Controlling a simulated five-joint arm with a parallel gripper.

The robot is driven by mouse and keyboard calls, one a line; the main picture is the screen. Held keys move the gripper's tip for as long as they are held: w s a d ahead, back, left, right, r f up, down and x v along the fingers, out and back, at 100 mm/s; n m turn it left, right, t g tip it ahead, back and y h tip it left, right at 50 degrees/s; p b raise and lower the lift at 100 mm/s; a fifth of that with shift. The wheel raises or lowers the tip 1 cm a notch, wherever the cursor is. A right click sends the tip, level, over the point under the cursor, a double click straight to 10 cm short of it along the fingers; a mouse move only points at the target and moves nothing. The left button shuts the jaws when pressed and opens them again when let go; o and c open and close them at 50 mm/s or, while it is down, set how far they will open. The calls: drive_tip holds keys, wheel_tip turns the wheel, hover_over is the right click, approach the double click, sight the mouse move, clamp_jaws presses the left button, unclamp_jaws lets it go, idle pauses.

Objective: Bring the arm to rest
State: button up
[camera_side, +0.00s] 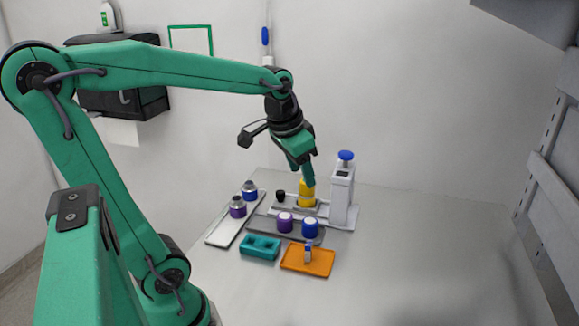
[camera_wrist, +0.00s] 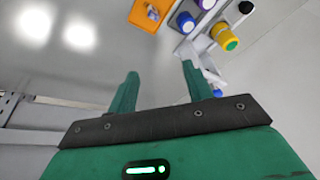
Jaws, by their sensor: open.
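My arm reaches over the table from the left, with my gripper (camera_side: 309,178) pointing down just above and beside a yellow container (camera_side: 306,194). In the wrist view my gripper (camera_wrist: 160,82) has its two green fingers apart with nothing between them. The yellow container, with a green end (camera_wrist: 225,38), lies beyond the fingers to the right in that view, apart from them. In the side view one finger overlaps the container's top edge, and the gap there is hard to judge.
A white press-like device (camera_side: 342,195) with a blue knob stands right of the container. Nearby are a grey tray (camera_side: 227,232), purple (camera_side: 285,222) and blue (camera_side: 310,228) containers, a teal block (camera_side: 260,246) and an orange tray (camera_side: 318,267) with a small vial. The table's right side is clear.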

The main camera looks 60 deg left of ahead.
drive_tip(key=s+d+f+t+h, duration=0.1)
drive_tip(key=s+d+t, duration=0.1)
drive_tip(key=s+d, duration=0.5)
drive_tip(key=shift+s+d+f, duration=0.25)
drive_tip(key=shift+s, duration=0.7)
idle(0.8)
